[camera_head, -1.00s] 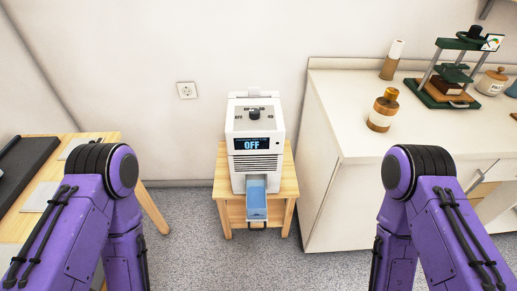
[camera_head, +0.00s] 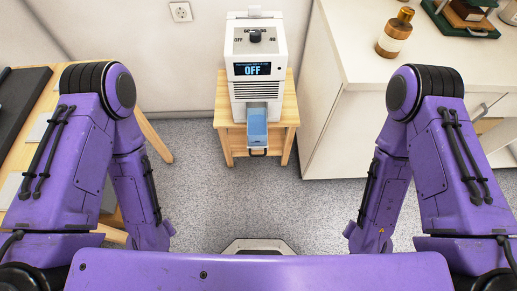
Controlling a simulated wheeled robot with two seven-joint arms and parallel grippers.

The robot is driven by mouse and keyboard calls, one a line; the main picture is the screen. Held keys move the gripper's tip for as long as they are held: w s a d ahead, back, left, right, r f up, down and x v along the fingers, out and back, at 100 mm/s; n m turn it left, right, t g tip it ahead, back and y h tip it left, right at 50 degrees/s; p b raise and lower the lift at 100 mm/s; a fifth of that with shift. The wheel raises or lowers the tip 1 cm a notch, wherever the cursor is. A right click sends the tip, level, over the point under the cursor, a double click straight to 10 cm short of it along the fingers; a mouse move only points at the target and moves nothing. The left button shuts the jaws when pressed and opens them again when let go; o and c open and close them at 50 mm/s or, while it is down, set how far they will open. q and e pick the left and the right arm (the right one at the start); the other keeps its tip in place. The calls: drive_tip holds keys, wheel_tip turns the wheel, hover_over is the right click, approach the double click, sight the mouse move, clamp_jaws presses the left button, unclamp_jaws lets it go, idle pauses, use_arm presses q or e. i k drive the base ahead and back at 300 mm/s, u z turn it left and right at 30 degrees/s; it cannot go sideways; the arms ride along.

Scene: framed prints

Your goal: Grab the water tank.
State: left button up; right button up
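A white machine (camera_head: 256,45) with a dark screen reading "OFF" and a black knob on top stands in the middle of the view. The water tank (camera_head: 257,127) is a blue, drawer-like box sticking out of the machine's lower front, with a dark handle (camera_head: 258,153) at its front bottom. My two purple arms reach down on the left and right sides of the view. Neither gripper shows; the ends of both arms are hidden or out of the picture. Nothing of mine touches the tank.
The machine stands on a small wooden stool (camera_head: 284,143). A white counter (camera_head: 345,60) with a brown-and-white bottle (camera_head: 395,33) and a green press (camera_head: 460,20) is at the right. A wooden table (camera_head: 25,130) is at the left. The grey floor in front is clear.

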sight(257, 134)
drive_tip(key=k, duration=0.5)
drive_tip(key=z, duration=1.65)
drive_tip(key=i, duration=0.9)
drive_tip(key=u, duration=1.8)
